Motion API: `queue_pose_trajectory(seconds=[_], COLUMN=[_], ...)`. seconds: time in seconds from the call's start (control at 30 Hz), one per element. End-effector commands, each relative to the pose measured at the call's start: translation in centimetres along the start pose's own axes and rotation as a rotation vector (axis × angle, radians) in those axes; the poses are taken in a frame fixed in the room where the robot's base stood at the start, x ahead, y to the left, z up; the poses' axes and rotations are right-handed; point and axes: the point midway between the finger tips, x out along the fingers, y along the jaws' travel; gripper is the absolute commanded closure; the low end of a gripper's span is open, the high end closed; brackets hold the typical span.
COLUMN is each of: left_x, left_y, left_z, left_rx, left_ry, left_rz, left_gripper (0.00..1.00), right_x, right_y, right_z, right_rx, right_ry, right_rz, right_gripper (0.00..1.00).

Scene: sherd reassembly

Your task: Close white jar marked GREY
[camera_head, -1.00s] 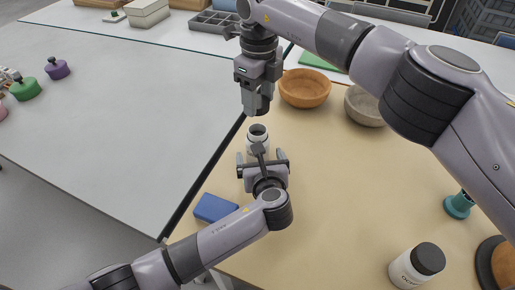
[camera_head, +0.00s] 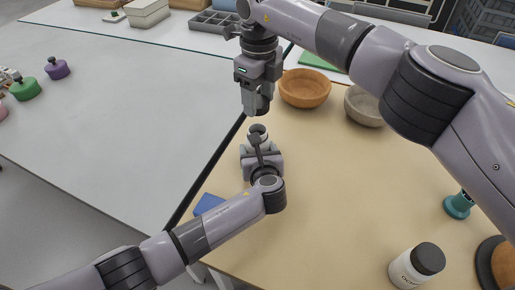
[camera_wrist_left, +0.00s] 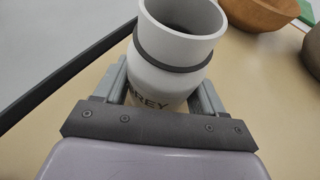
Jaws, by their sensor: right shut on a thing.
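The white jar marked GREY (camera_head: 258,133) stands upright and open-topped on the tan table. In the left wrist view the jar (camera_wrist_left: 178,50) shows an empty-looking mouth, a dark band around its neck and part of its label. My left gripper (camera_head: 260,150) is open, with one finger on each side of the jar's body; the exact contact is unclear. My right gripper (camera_head: 257,108) points down just above and behind the jar in the head view. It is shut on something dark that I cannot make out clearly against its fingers.
An orange bowl (camera_head: 305,88) and a grey-beige bowl (camera_head: 364,106) stand behind. A white jar with a black lid (camera_head: 416,266) and a teal-based object (camera_head: 458,206) are at right. A blue block (camera_head: 208,203) lies near the left edge, partly behind my left arm.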

Motion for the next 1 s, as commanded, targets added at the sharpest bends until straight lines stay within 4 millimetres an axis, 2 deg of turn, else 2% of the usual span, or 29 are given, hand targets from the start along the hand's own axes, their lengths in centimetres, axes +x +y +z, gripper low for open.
queue_pose_trajectory(seconds=[0.03, 0.1, 0.27, 0.57, 1.0], left_x=[0.0, 0.0, 0.0, 0.0, 0.0], left_y=[0.0, 0.0, 0.0, 0.0, 0.0], left_z=[0.0, 0.0, 0.0, 0.0, 0.0], left_rx=[0.000, 0.000, 0.001, 0.001, 0.001], left_ry=[0.000, 0.000, 0.000, 0.000, 0.000], left_rz=[0.000, 0.000, 0.000, 0.000, 0.001], left_gripper=[0.67, 0.85, 0.85, 0.85, 0.85], right_x=[0.0, 0.0, 0.8, 4.8, 5.0], right_y=[0.0, 0.0, 0.0, 0.0, 0.0], right_z=[0.0, 0.0, 0.0, 0.0, 0.0], right_rx=[0.000, 0.000, 0.000, 0.001, 0.000], right_ry=[0.000, 0.000, 0.001, 0.003, 0.002], right_rz=[0.000, 0.000, 0.001, 0.002, 0.000], right_gripper=[0.74, 0.74, 0.74, 0.74, 0.74])
